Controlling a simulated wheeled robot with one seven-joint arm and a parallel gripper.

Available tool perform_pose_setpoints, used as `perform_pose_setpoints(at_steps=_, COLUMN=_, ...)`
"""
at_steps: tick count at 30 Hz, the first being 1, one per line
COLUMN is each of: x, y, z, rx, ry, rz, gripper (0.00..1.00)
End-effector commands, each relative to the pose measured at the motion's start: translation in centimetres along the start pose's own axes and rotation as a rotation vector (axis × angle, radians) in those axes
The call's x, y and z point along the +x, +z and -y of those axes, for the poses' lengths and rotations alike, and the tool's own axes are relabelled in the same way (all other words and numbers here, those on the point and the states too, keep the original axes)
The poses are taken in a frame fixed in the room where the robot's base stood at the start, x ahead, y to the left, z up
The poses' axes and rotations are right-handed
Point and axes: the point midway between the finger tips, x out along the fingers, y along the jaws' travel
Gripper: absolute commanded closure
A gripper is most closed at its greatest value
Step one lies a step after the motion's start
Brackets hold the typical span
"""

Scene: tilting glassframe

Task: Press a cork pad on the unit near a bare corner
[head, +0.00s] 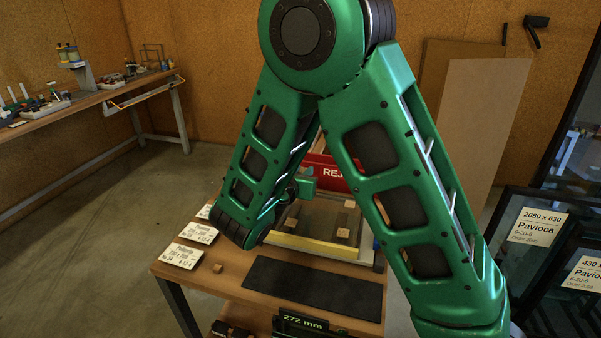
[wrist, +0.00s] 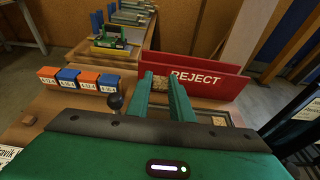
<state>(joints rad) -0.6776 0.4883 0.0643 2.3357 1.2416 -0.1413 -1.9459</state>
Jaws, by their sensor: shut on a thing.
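The glass unit (head: 318,218) lies in a frame on the wooden bench, with a yellow strip along its near edge. Small cork pads (head: 343,233) sit on it; one also shows at the right in the wrist view (wrist: 219,121). My gripper (head: 303,184) is above the far left part of the unit, partly behind my arm. In the wrist view its green fingers (wrist: 163,98) are shut on a tan cork pad (wrist: 161,83), seen between them.
A red REJECT bin (wrist: 200,78) stands just behind the unit. A dark mat (head: 315,286) lies in front. Paper cards (head: 181,255) and a loose cork piece (head: 217,268) are at the left. Orange and blue boxes (wrist: 88,80) stand left in the wrist view. Framed glass panes lean at the right.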

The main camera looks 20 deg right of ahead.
Motion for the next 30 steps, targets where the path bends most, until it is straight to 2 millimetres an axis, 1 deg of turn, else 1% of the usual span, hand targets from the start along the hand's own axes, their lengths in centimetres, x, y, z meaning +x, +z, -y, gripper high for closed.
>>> perform_pose_setpoints(at_steps=21, x=1.6, y=-5.7, z=-0.3, rx=-0.006, ry=0.004, rz=-0.001, gripper=1.00)
perform_pose_setpoints(at_steps=30, x=2.0, y=-7.1, z=-0.3, rx=-0.003, ry=0.005, rz=0.000, gripper=1.00)
